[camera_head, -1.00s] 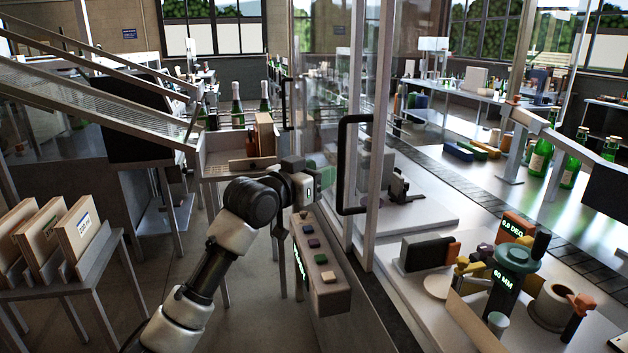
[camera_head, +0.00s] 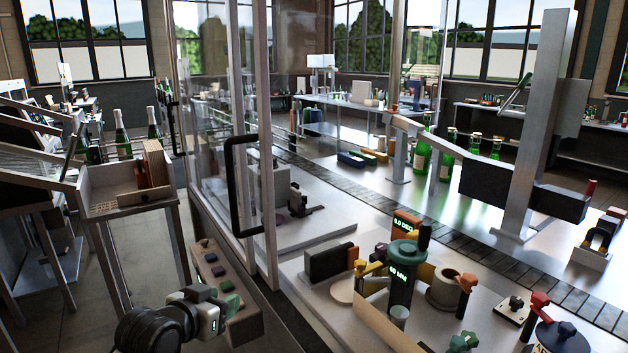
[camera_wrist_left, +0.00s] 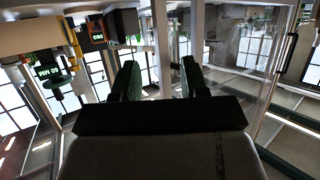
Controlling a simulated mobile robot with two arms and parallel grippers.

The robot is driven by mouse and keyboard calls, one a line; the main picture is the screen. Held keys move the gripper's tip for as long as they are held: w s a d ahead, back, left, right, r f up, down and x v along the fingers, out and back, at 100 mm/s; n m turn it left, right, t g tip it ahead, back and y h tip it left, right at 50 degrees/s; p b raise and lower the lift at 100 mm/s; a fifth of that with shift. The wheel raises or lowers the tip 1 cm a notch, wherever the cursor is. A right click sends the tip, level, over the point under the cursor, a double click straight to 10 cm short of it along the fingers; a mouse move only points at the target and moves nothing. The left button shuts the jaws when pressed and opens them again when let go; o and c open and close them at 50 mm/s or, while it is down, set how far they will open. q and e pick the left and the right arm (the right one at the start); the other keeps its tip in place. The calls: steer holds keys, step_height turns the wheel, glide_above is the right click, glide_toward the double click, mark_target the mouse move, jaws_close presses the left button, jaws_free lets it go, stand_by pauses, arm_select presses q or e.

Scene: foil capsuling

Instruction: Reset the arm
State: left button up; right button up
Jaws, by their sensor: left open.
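My left gripper (camera_head: 230,296) is low in the head view, left of centre, beside the button box (camera_head: 222,270). In the left wrist view its two dark green fingers (camera_wrist_left: 158,80) stand apart with nothing between them. The arm behind the wrist is cut off by the bottom edge of the head view. My right gripper does not show.
A glass door with a black handle (camera_head: 236,190) stands just beyond my left gripper. Right of it, a bench holds a green gauge post (camera_head: 402,270) and a grey cup (camera_head: 444,288). Green bottles (camera_head: 422,160) stand farther back. A wooden bin (camera_head: 105,205) is at left.

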arm_select(q)
steer(key=s+f+n+g+y, duration=0.15)
steer(key=s+f+g, duration=0.25)
steer(key=s+f, duration=1.05)
steer(key=s+a+f+g+y, duration=0.1)
steer(key=s+f+g+y, duration=0.15)
steer(key=s, duration=0.75)
steer(key=s+a+f+g+y, duration=0.1)
steer(key=s+f+g, duration=0.2)
steer(key=s, duration=0.7)
step_height(320, 180, down, 27)
steer(key=s+g, duration=0.1)
steer(key=s+a+f+g, duration=0.1)
steer(key=s+a+f, duration=0.1)
steer(key=s+f, duration=1.2)
steer(key=shift+s+a+f, duration=0.3)
steer(key=shift+s+f, duration=0.1)
steer(key=shift+s, duration=0.35)
steer(key=shift+n, duration=0.25)
